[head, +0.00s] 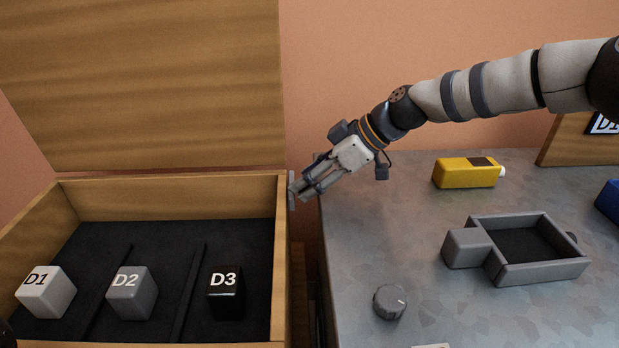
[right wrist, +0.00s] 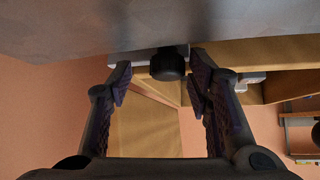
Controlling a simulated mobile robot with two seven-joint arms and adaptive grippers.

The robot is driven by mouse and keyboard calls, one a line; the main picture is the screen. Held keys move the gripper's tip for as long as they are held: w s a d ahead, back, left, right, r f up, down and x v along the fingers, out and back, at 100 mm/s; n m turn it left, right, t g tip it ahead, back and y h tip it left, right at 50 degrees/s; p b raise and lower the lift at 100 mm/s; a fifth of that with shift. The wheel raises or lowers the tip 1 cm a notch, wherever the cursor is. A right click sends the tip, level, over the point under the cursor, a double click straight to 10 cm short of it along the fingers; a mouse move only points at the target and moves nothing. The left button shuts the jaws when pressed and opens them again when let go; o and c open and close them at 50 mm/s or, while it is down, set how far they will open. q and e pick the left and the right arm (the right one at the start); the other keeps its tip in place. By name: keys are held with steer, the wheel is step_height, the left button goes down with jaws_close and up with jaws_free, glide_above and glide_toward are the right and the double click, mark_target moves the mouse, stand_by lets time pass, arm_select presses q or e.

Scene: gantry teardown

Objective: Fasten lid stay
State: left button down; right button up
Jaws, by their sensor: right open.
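A wooden box (head: 165,181) stands open at the left, its lid (head: 145,80) raised at the back. My right gripper (head: 299,189) is at the box's right wall, near the back corner, fingers pointing left and down. In the right wrist view my right gripper (right wrist: 160,82) is open, with a dark round knob (right wrist: 169,63) just ahead between its fingertips. The knob sits by a light grey strip (right wrist: 135,57); I cannot tell whether this is the lid stay. Contact between fingers and knob is not clear. My left gripper is not in view.
Blocks D1 (head: 47,293), D2 (head: 132,294) and D3 (head: 227,293) lie in the box. On the grey table (head: 380,235) are a grey dial (head: 390,302), a grey tray (head: 548,272) and a yellow bottle (head: 463,174). A gap separates box and table.

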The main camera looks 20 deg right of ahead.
steer(key=shift+s, duration=0.1)
steer(key=v, duration=1.2)
